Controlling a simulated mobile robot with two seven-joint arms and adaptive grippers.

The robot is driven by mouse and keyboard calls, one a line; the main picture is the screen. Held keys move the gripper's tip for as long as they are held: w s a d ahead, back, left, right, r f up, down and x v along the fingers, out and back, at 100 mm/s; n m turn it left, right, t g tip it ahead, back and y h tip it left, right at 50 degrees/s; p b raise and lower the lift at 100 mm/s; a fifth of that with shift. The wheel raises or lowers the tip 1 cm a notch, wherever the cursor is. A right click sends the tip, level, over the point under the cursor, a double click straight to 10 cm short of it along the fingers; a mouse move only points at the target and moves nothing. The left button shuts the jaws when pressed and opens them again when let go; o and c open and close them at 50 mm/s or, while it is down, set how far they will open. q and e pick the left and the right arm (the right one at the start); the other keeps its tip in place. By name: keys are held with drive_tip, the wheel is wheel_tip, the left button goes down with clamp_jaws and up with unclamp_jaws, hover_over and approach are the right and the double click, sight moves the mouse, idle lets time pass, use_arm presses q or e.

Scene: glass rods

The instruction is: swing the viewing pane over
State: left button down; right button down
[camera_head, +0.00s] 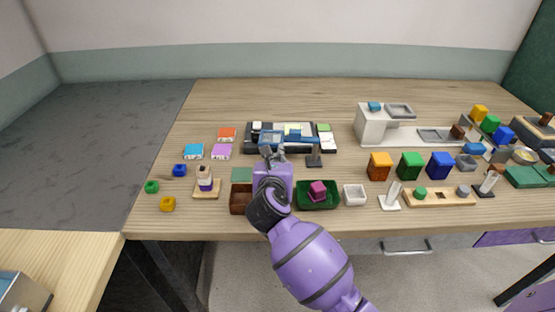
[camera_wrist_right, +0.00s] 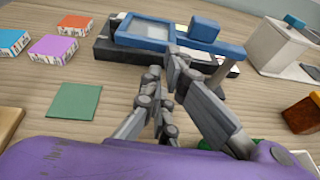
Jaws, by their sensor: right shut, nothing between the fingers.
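The viewing pane seems to be the blue-framed flat panel (camera_head: 302,138) on a black base (camera_head: 250,146) at the back middle of the table. In the right wrist view the blue panel (camera_wrist_right: 145,34) lies nearly flat at the top, with a blue block (camera_wrist_right: 205,29) at its right end. My right gripper (camera_head: 271,151) is at the near left side of this device. Its fingers (camera_wrist_right: 164,68) are shut and empty, close to the panel's near edge; I cannot tell whether they touch it. My left gripper is not in view.
A brown tray (camera_head: 239,207) and a green tray (camera_head: 334,203) flank my right wrist. A small dark post (camera_head: 314,160) stands right of the gripper. Colored boxes (camera_head: 221,151) lie left.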

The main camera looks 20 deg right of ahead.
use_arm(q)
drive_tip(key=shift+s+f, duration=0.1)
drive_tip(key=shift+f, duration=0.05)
use_arm(e)
drive_tip(key=shift+w, duration=0.1)
drive_tip(key=shift+w+f, duration=0.1)
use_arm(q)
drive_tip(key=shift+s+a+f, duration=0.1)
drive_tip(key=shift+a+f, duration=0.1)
use_arm(e)
drive_tip(key=shift+w+a+m+g+h, duration=0.15)
drive_tip(key=shift+m+g+h, duration=0.15)
